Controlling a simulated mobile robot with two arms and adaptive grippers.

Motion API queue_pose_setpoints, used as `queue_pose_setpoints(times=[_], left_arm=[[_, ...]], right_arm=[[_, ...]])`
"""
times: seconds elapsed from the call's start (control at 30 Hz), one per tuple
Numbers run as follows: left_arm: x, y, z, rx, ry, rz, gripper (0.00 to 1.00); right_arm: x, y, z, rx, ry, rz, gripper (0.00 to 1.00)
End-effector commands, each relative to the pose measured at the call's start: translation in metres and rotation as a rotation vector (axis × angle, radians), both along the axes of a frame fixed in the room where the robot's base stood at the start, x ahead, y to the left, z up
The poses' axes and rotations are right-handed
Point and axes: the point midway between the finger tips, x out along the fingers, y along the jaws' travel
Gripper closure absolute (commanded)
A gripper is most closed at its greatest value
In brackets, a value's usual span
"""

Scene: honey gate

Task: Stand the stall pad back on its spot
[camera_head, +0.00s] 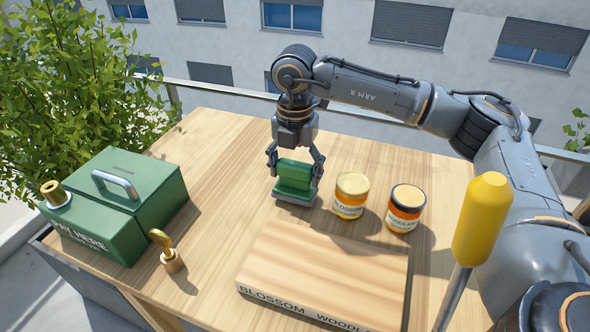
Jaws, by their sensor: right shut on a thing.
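The stall pad, seemingly the green block with a grey base (294,176), is between the fingers of my right gripper (295,172). The gripper points down and is shut on it from the left and right sides. It is over the wooden table (222,150), behind the light wooden block; I cannot tell whether its base touches the table. Its spot cannot be made out in this view. My left gripper is not in view.
Two honey jars, a yellow-lidded one (351,195) and a dark-rimmed one (404,208), stand right of the pad. A lettered wooden block (325,268) is in front. A yellow-topped rod (482,220) rises front right.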

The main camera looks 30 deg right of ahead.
Motion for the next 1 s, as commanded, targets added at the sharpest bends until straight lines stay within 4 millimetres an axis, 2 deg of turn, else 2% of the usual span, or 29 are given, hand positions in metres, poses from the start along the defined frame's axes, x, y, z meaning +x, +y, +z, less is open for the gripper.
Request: queue_pose_setpoints(times=[0.73,0.77,0.87,0.9,1.0], left_arm=[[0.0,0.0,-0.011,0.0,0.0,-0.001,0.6],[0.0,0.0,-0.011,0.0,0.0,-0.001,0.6],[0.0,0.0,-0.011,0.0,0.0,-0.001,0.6],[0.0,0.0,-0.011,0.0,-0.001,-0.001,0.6],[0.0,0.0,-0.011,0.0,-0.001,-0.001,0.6]], right_arm=[[0.0,0.0,-0.013,0.0,0.0,0.0,0.71],[0.0,0.0,-0.013,0.0,0.0,0.0,0.24],[0.0,0.0,-0.013,0.0,0.0,0.0,0.04],[0.0,0.0,-0.013,0.0,0.0,0.0,0.0],[0.0,0.0,-0.013,0.0,0.0,0.0,0.0]])
